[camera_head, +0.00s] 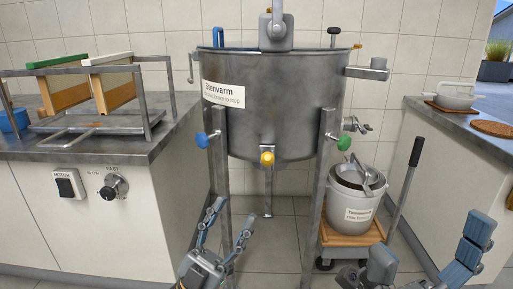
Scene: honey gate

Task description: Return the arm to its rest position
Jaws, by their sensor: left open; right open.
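My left gripper (233,216) shows at the bottom centre-left, its two fingers apart with nothing between them. It appears in front of the steel tank's left leg, apart from the tank body. My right gripper (431,238) shows at the lower right, close to the camera, with its fingers spread wide and empty. Its lower part is cut off by the picture edge. The large steel tank (285,95) labelled "Stenvarm" stands on legs in the middle, with blue, yellow and green knobs.
A white bucket (352,215) with a metal handle stands on a wooden trolley (340,238) right of the tank. A left counter (90,145) carries frames on a metal tray. The right counter (450,120) holds a white pot (458,97). Tiled floor shows between the counters.

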